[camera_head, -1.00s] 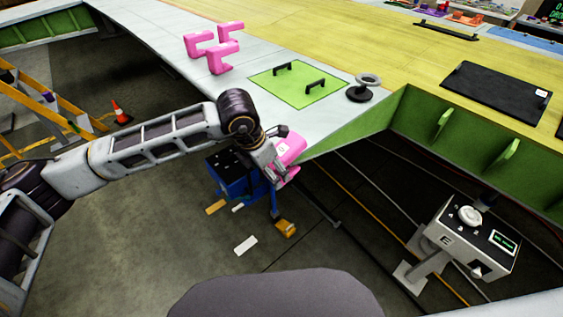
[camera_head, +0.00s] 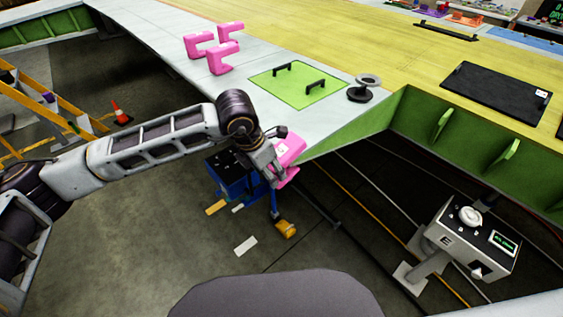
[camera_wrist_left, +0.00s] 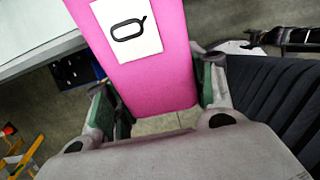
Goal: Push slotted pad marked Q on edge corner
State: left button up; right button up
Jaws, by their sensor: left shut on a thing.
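The pink slotted pad (camera_head: 289,149) carries a white label; in the left wrist view the pad (camera_wrist_left: 158,75) shows a black Q. My left gripper (camera_head: 272,168) is shut on it, with a green-lined finger on each side in the left wrist view (camera_wrist_left: 160,95). The pad is at the near corner of the pale wing panel (camera_head: 205,80), close to its edge. I cannot tell whether its slot is around the edge. My right gripper is not in view.
Several pink slotted pads (camera_head: 222,57) sit along the panel's left edge. A green plate (camera_head: 296,88) with two black handles and a black round-based item (camera_head: 360,94) are on top. Below stand a blue bin (camera_head: 232,180) and a control box (camera_head: 470,238).

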pick_arm(q)
jog(key=shift+s+a, duration=0.3)
jog(key=shift+a, duration=0.1)
jog(key=s+a+b, duration=0.2)
jog(key=s+a, duration=0.2)
jog(key=a, duration=0.1)
jog(key=shift+a+r+b, duration=0.2)
jog(key=shift+b, duration=0.15)
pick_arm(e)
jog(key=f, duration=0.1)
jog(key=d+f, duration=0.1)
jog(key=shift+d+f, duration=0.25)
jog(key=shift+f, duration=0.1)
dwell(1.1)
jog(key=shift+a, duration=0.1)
